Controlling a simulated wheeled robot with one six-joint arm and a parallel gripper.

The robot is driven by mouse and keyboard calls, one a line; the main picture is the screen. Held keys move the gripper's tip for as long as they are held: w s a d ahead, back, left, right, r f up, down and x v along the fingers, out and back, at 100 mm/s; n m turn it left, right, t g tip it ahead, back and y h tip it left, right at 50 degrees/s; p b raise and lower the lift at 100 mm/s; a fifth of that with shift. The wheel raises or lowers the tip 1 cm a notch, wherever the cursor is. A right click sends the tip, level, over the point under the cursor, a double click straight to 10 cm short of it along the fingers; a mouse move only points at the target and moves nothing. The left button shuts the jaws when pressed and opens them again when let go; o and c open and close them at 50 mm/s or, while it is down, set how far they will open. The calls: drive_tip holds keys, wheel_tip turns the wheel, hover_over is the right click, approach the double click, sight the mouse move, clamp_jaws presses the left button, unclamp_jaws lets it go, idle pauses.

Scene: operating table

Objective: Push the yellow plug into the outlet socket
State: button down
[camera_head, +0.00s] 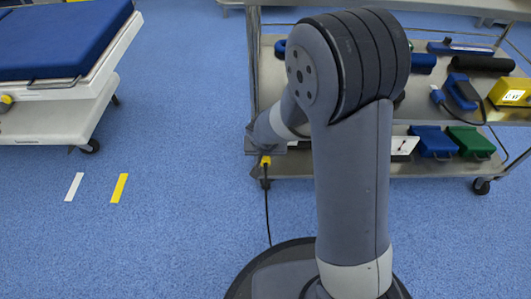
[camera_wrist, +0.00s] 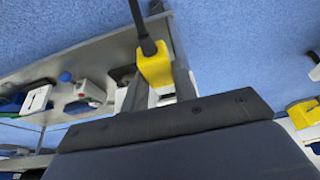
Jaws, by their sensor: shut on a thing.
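The yellow plug (camera_head: 265,161) hangs at the end of my gripper (camera_head: 265,150), left of my arm and in front of the cart. Its black cable runs down toward the floor. In the wrist view the yellow plug (camera_wrist: 155,66) sits at the top middle, with the cable leaving upward. My gripper (camera_wrist: 160,94) is shut on it; a dark wrist part hides much of the fingers. I cannot make out the outlet socket for certain in either view.
A metal cart (camera_head: 440,168) with tools and cases stands behind and right of my arm. A bed with a blue mattress (camera_head: 60,40) is at the left. Blue floor between them is clear, with white and yellow (camera_head: 119,188) strips. Yellow parts (camera_wrist: 303,113) show at the wrist view's right edge.

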drive_tip(key=shift+w+p, duration=0.3)
drive_tip(key=shift+w, duration=0.9)
drive_tip(key=c, duration=1.1)
unclamp_jaws()
drive_tip(key=shift+o, duration=0.2)
drive_tip(key=shift+r, duration=0.1)
drive_tip(key=p+v, duration=0.4)
drive_tip(key=v, duration=0.6)
drive_tip(key=shift+s+r, duration=0.25)
drive_tip(key=b+x, duration=0.4)
drive_tip(key=x, duration=0.7)
drive_tip(key=shift+s+r, duration=0.1)
drive_tip(key=shift+s, duration=0.45)
